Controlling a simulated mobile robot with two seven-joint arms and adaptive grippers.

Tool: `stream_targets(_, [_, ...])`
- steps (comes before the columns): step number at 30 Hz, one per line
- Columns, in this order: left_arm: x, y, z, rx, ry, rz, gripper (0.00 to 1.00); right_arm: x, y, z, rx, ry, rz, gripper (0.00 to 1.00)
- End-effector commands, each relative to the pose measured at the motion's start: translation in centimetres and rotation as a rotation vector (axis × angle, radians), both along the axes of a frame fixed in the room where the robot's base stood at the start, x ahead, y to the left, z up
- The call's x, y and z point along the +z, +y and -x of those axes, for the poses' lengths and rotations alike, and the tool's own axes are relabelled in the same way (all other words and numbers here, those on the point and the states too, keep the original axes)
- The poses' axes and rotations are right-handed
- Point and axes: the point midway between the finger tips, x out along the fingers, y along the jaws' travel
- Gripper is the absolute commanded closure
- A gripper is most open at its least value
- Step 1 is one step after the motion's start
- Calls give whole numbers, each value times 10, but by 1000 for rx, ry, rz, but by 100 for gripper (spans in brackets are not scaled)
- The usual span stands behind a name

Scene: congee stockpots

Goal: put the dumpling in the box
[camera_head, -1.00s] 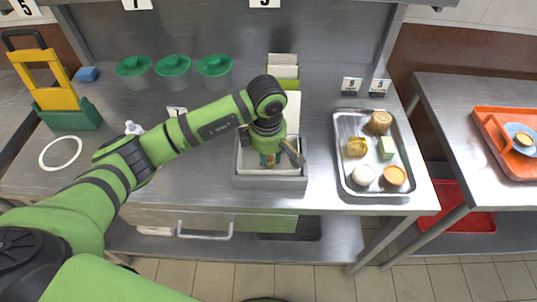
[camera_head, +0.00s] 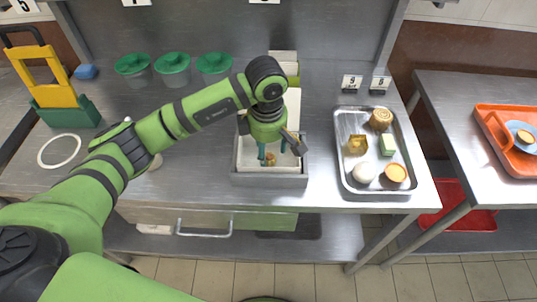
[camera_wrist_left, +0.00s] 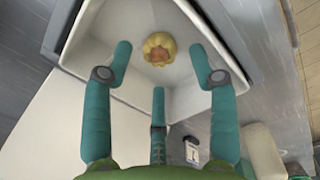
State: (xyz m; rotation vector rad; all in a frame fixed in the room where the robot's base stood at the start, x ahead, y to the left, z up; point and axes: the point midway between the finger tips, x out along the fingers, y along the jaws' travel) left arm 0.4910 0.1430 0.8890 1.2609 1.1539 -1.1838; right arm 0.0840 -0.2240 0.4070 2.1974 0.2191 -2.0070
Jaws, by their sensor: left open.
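The dumpling (camera_head: 271,159), a small yellow pleated cup with a brownish top, sits inside the box (camera_head: 270,181), a grey open box with a pale inside. In the left wrist view the dumpling (camera_wrist_left: 158,49) rests near a corner of the box's inner wall. My left gripper (camera_head: 271,153) is above the box, pointing down. Its teal fingers are spread open around the dumpling; in the wrist view they show apart from it. My right gripper is not in view.
A metal tray (camera_head: 342,130) right of the box holds several foods: a brown roll (camera_head: 381,118), a yellow piece (camera_head: 357,145), a green block, a white bun and an orange-topped cup. Green-lidded cups (camera_head: 173,63) stand at the back. The counter between box and tray is clear.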

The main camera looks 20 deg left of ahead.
Motion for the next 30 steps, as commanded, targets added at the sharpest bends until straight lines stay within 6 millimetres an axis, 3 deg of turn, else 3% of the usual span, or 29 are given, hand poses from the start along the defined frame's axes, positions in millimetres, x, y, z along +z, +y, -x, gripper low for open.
stream_targets(6, [48, 0, 1, 0, -8, 1, 41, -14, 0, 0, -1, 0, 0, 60])
stream_targets(12, [78, 0, 4, 0, -3, 1, 41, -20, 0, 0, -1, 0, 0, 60])
stream_targets(18, [88, 0, 5, -1, 0, 1, 41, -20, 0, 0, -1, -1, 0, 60])
stream_targets(30, [87, -5, 7, -5, 3, 19, 41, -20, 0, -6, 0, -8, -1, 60])
